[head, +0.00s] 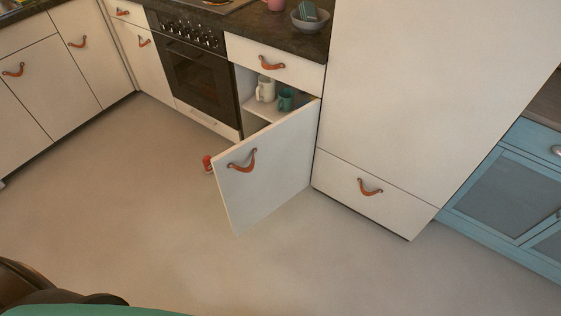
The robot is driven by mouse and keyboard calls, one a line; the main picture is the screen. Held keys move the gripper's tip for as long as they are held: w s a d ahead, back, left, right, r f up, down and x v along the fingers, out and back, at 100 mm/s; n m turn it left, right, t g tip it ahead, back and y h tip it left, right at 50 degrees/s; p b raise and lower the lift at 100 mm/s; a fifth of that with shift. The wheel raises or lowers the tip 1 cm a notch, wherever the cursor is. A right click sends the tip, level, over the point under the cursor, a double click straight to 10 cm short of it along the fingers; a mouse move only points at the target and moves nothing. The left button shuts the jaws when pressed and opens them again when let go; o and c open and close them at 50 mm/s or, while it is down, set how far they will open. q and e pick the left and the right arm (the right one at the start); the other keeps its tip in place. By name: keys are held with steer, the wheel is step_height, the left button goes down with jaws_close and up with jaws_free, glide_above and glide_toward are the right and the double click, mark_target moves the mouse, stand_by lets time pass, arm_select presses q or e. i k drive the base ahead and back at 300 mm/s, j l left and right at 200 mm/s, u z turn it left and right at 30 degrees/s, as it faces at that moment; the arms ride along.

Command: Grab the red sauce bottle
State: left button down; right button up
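A small red object (207,163) shows just past the left edge of the open cabinet door (265,165), mostly hidden behind it. I cannot tell whether it is the red sauce bottle. No other red bottle is visible. Inside the open cabinet, a white mug or jug (265,89) and a teal mug (286,98) stand on a shelf. The door hides the lower part of the cabinet. Neither of my grippers is in view.
The open door juts into the clear floor (130,210). An oven (202,82) is left of the cabinet, and a tall white cabinet (415,90) is right. A grey bowl (310,20) sits on the dark counter. A blue cabinet (515,190) is far right.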

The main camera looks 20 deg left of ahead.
mark_target(206, 160)
steer(key=u, duration=1.15)
steer(key=i+j+z, duration=0.2)
steer(key=i+z, duration=0.15)
steer(key=i+j+z, duration=0.35)
steer(key=i+l, duration=0.05)
